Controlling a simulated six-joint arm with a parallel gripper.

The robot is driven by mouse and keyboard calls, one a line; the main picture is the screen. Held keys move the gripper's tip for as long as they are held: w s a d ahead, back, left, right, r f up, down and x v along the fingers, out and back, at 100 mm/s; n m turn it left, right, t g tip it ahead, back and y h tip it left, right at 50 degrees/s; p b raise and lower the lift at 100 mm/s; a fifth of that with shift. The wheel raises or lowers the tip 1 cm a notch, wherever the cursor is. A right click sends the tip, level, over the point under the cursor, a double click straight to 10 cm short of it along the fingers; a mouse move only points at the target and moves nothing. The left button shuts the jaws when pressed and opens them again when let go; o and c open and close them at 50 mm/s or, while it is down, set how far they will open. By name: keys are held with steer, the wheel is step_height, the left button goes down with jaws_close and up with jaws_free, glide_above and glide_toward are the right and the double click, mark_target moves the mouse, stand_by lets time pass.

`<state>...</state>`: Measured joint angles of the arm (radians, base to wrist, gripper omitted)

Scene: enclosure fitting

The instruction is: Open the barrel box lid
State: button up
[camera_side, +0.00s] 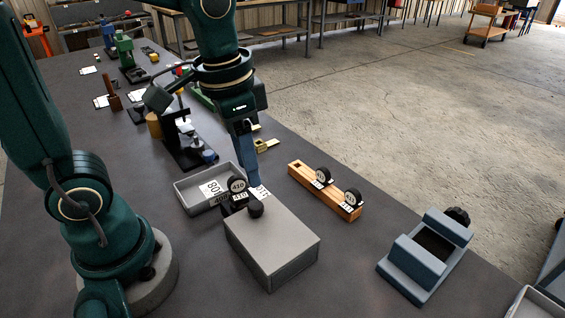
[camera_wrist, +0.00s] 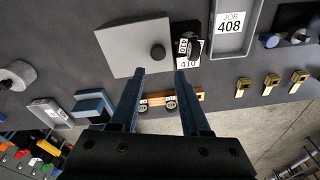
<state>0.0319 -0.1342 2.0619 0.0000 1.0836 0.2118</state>
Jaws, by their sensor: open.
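The grey box (camera_side: 285,260) stands on the dark bench, with its flat lid (camera_side: 268,236) lying on top and seemingly closed. A round black knob (camera_side: 255,208) stands up near the lid's edge. The wrist view also shows the lid (camera_wrist: 128,45) and the knob (camera_wrist: 157,52). My gripper (camera_side: 253,183) points down just behind the knob in the side view. In the wrist view my gripper (camera_wrist: 160,74) is open and empty, its two fingers apart, with the knob showing beyond the gap. I see no contact with the knob.
A black dial part (camera_side: 237,185) with a number label stands close beside the knob. A grey tray (camera_side: 182,191) labelled 408 lies behind the box. A wooden rack (camera_side: 299,173) with two dials and a blue-grey block fixture (camera_side: 418,261) stand to the right, with bare bench between.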

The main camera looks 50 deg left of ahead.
mark_target(256, 205)
steer(key=shift+w+d+f+g, duration=0.1)
steer(key=shift+w+f+g, duration=0.2)
steer(key=shift+f, duration=0.3)
steer(key=shift+w+f+g, duration=0.1)
steer(key=shift+f+g, duration=0.3)
steer(key=shift+f, duration=2.9)
jaws_close()
steer(key=shift+d, duration=0.1)
